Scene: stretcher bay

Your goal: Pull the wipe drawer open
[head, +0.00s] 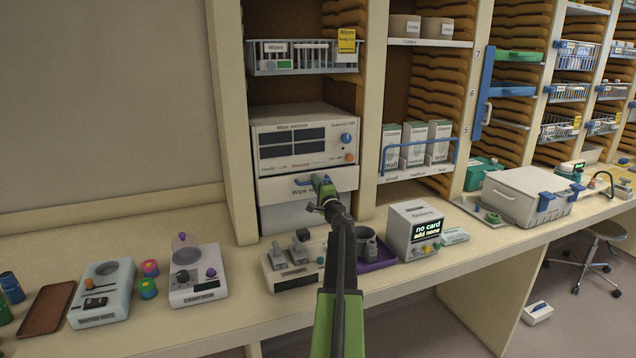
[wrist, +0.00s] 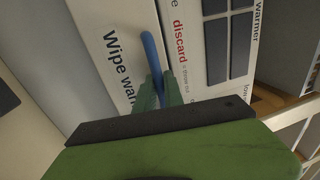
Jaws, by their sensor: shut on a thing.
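The wipe drawer is a white front (head: 276,190) labelled "Wipe wa…", below the panel of the wipe warmer (head: 300,140). In the wrist view the drawer front (wrist: 108,28) fills the upper left beside the warmer's panel (wrist: 190,50). It has a blue bar handle (wrist: 152,48). My gripper (head: 320,182) reaches up to the drawer in the head view and covers part of the handle and label. In the wrist view my gripper's green fingers (wrist: 159,90) are shut on the handle, one on each side. I cannot tell clearly whether the drawer stands out from the warmer.
A wire basket (head: 303,58) hangs above the warmer. On the counter below stand a grey-white device (head: 292,268), a purple tray (head: 378,256) with a cup, and a display box (head: 414,230) reading "no card". A wooden upright (head: 230,120) stands left of the drawer.

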